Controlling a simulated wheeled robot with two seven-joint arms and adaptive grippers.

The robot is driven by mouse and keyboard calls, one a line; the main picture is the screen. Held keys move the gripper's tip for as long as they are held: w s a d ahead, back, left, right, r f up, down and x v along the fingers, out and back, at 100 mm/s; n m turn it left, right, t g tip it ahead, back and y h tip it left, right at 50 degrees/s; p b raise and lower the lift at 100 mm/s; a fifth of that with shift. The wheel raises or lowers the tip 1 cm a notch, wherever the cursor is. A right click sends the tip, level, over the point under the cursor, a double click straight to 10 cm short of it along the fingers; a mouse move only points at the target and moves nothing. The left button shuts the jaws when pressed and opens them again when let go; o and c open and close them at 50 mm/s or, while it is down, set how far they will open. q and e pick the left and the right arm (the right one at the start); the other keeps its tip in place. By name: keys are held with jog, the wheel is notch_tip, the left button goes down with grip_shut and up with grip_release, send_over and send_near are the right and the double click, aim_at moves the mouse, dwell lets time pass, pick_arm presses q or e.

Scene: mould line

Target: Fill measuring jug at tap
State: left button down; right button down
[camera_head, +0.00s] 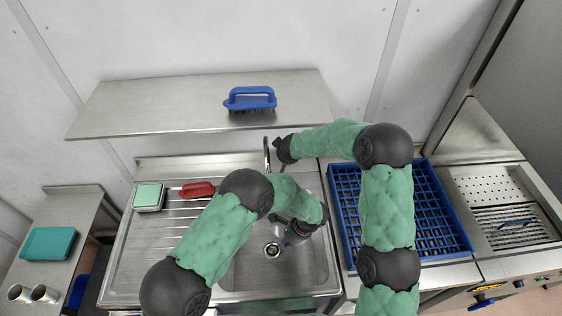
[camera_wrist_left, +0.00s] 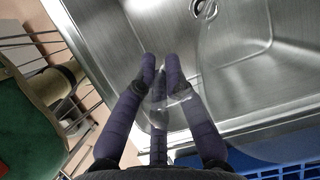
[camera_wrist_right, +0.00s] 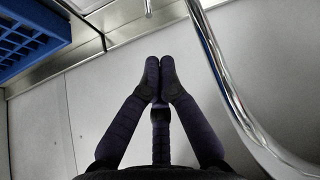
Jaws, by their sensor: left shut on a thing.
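The clear measuring jug (camera_head: 296,233) is over the sink basin (camera_head: 303,262). My left gripper (camera_head: 290,229) is shut on it. In the left wrist view the see-through jug (camera_wrist_left: 235,85) shows faintly, with its handle part between the fingers (camera_wrist_left: 160,68). Its fill level cannot be made out. The metal tap (camera_head: 266,154) stands behind the basin. My right gripper (camera_head: 278,146) is beside the tap's upper part. In the right wrist view its fingertips (camera_wrist_right: 160,72) are together with nothing seen between them, and the tap's curved pipe (camera_wrist_right: 232,100) runs close by on the right. No water stream is visible.
A blue rack (camera_head: 343,222) stands right of the sink. The ribbed drainboard (camera_head: 150,245) on the left holds a red brush (camera_head: 197,189) and a green-topped sponge (camera_head: 149,196). A steel shelf (camera_head: 165,108) with a blue brush (camera_head: 250,98) hangs above. Two metal cups (camera_head: 44,293) stand far left.

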jog(key=x, duration=1.2)
jog(key=shift+f, duration=0.1)
jog(key=shift+s+f, duration=0.2)
jog(key=shift+s, duration=0.7)
jog(key=shift+s+f, duration=0.2)
jog(key=shift+s, duration=0.7)
